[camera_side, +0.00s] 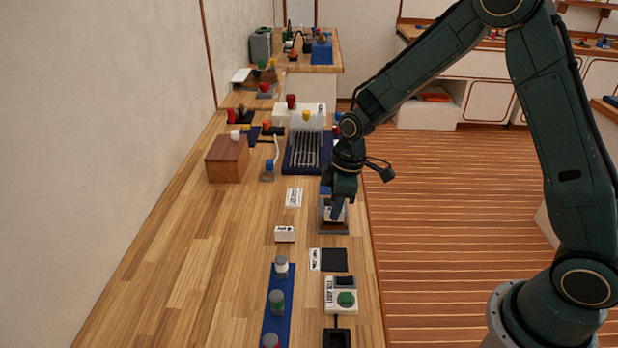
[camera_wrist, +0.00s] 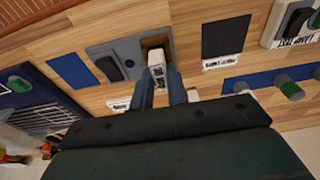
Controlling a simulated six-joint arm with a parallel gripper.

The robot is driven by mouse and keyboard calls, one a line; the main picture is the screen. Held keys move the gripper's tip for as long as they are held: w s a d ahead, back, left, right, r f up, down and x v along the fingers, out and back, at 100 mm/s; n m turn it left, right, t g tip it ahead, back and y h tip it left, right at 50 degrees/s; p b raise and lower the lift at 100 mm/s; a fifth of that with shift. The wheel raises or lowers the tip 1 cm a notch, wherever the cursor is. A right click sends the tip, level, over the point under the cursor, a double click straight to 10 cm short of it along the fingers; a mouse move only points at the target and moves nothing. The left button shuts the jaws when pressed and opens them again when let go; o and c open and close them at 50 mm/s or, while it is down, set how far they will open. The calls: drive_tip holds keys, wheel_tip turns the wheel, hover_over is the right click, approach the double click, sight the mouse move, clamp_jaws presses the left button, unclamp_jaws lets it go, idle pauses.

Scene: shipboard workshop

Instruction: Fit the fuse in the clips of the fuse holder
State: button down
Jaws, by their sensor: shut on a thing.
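My gripper (camera_wrist: 160,90) points down at the bench in the wrist view, its blue fingers closed on a white block with dark print (camera_wrist: 157,68), which appears to be the fuse. The block stands at the near edge of a pale, brown-edged opening on a grey base (camera_wrist: 128,46), which appears to be the fuse holder. A dark lever-like part (camera_wrist: 110,68) sits on the same base. In the side view my gripper (camera_side: 337,208) is low over the grey base (camera_side: 333,229) near the bench's right edge. The clips are hidden, and I cannot tell whether the block touches them.
A dark square pad (camera_side: 334,260) and a lamp-test box (camera_side: 341,294) lie nearer the camera. A blue strip (camera_side: 268,322) carries several capped cylinders. A blue rack of metal rods (camera_side: 291,165) and a wooden box (camera_side: 227,158) stand farther back. The bench's left part is clear.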

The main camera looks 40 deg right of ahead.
drive_tip(key=shift+f, duration=0.45)
drive_tip(key=c, duration=1.3)
unclamp_jaws()
wheel_tip(320, 180, up, 14)
drive_tip(key=s+d, duration=0.1)
drive_tip(key=shift+s+d+f, duration=0.2)
drive_tip(key=shift+s+d, duration=0.05)
